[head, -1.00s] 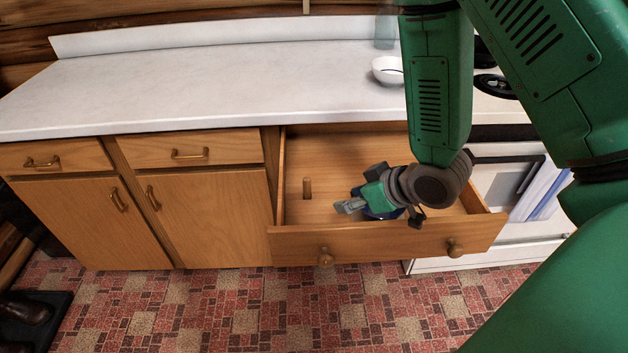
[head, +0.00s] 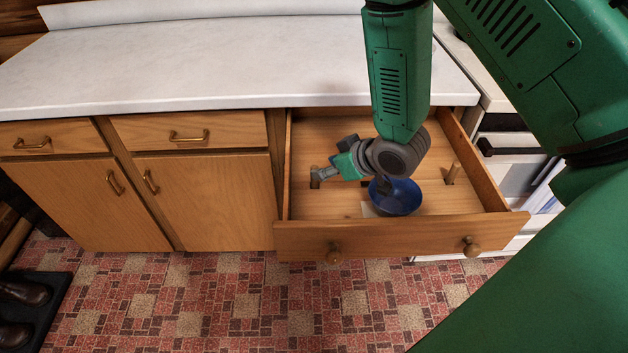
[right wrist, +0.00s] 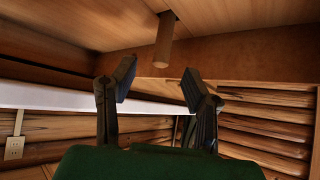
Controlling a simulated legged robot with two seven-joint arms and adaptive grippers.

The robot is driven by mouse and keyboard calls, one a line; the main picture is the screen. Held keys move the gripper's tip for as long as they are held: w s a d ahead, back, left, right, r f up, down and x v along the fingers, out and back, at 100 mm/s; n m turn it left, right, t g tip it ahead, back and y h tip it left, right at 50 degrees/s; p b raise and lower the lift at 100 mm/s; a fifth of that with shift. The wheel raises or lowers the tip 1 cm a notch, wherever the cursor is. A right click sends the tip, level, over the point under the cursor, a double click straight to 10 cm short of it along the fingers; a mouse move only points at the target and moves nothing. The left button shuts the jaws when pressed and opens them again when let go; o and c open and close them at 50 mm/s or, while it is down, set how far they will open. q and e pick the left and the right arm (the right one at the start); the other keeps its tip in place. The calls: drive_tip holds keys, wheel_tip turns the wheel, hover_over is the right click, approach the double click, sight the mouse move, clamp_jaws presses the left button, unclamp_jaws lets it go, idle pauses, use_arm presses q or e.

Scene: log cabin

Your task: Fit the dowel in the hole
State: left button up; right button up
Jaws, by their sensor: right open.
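A wooden dowel (right wrist: 163,42) stands up from the drawer floor; the right wrist view is upside down, so it points downward there. My right gripper (right wrist: 155,82) is open, with the dowel beyond and between its fingers, apart from both. In the head view my right gripper (head: 319,175) is low inside the open drawer (head: 390,238), at its left side, and mostly covers that dowel. A second wooden peg (head: 453,172) stands at the drawer's right, beside a dark spot. I cannot tell whether either dowel sits in a hole. My left gripper is not in view.
A blue bowl (head: 397,197) lies in the drawer under my right wrist, close to the front wall. The drawer's sides enclose the gripper. The white countertop (head: 220,62) above is clear. A white stove (head: 515,165) stands to the right.

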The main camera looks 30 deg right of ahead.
sight(314, 167)
drive_tip(key=shift+w+a+f, duration=0.2)
drive_tip(key=shift+a+f, duration=0.05)
drive_tip(key=shift+f, duration=0.05)
drive_tip(key=x, duration=0.3)
drive_tip(key=shift+w+a+f, duration=0.15)
drive_tip(key=shift+w+f, duration=0.05)
drive_tip(key=shift+f, duration=0.1)
drive_tip(key=shift+w+d+f, duration=0.2)
drive_tip(key=shift+w+f, duration=0.05)
drive_tip(key=shift+w, duration=0.05)
drive_tip(key=c, duration=0.8)
drive_tip(key=shift+a+r, duration=0.1)
drive_tip(key=shift+a, duration=0.15)
clamp_jaws()
drive_tip(key=shift+r, duration=0.1)
